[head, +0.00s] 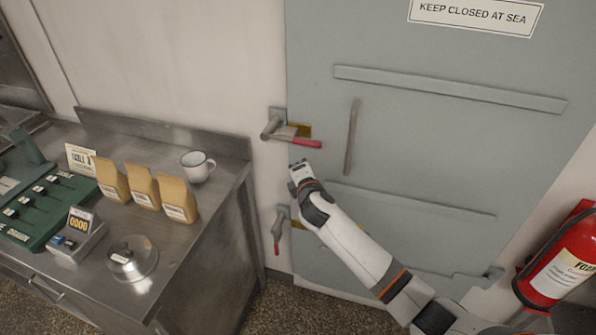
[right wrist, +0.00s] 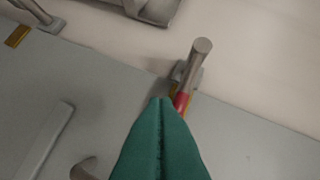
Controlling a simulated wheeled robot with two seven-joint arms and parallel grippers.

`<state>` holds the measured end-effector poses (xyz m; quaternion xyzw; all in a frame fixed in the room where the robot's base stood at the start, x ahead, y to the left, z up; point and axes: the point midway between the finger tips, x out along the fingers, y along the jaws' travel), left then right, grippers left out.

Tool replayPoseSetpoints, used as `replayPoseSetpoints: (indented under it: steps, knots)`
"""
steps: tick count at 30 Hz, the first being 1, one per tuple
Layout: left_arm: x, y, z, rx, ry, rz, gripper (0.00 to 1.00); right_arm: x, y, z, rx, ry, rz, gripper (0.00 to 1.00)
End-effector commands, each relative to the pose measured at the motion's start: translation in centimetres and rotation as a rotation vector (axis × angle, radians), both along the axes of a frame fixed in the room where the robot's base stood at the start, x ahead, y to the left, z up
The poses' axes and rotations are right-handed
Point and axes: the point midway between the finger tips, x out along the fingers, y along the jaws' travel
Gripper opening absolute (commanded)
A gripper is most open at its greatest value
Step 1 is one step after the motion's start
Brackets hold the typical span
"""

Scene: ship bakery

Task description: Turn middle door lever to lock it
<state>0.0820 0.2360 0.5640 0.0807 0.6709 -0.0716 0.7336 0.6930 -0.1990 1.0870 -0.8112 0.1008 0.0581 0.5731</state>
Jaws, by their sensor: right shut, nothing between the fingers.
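Two levers show on the left edge of the grey door (head: 450,140) in the head view. The upper one (head: 290,135), apparently the middle lever, lies about horizontal, its red grip pointing right over a yellow plate. The lower lever (head: 278,230) hangs with its red grip down. My right gripper (head: 297,165) is just below the upper lever's grip; its fingers are hidden there. In the right wrist view the green fingers (right wrist: 160,101) are shut and empty, tips beside the red grip of the upper lever (right wrist: 195,65). Whether they touch is unclear. My left gripper is not in view.
A vertical door handle (head: 352,137) and raised strips stand out from the door. A steel counter (head: 225,175) with a mug (head: 198,166) and paper bags (head: 144,187) is at the left. A fire extinguisher (head: 562,265) hangs at the right.

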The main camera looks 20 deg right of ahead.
Motion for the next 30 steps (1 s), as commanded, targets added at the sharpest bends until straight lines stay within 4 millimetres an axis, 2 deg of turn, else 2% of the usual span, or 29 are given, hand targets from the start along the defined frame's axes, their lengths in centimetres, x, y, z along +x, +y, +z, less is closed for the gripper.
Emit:
replayPoseSetpoints:
  steps: [3, 7, 23, 26, 29, 30]
  knots:
    - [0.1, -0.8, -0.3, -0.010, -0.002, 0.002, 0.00, -1.0, 0.7, 0.6, 0.001, -0.001, 0.000, 0.00]
    - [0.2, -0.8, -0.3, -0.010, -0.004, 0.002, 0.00, -1.6, 1.1, 1.0, 0.001, 0.001, -0.001, 0.00]
    - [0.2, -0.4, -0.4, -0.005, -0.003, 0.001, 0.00, -1.7, 1.1, 1.0, 0.001, 0.004, -0.001, 0.00]
    - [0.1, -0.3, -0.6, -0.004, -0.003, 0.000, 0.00, -2.0, 1.0, -0.8, 0.026, 0.030, -0.007, 0.00]
    - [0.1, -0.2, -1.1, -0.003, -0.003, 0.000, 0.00, -2.8, 0.5, -5.5, 0.097, 0.098, -0.024, 0.00]
    - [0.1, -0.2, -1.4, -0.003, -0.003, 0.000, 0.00, -3.4, 0.2, -8.1, 0.137, 0.135, -0.037, 0.00]
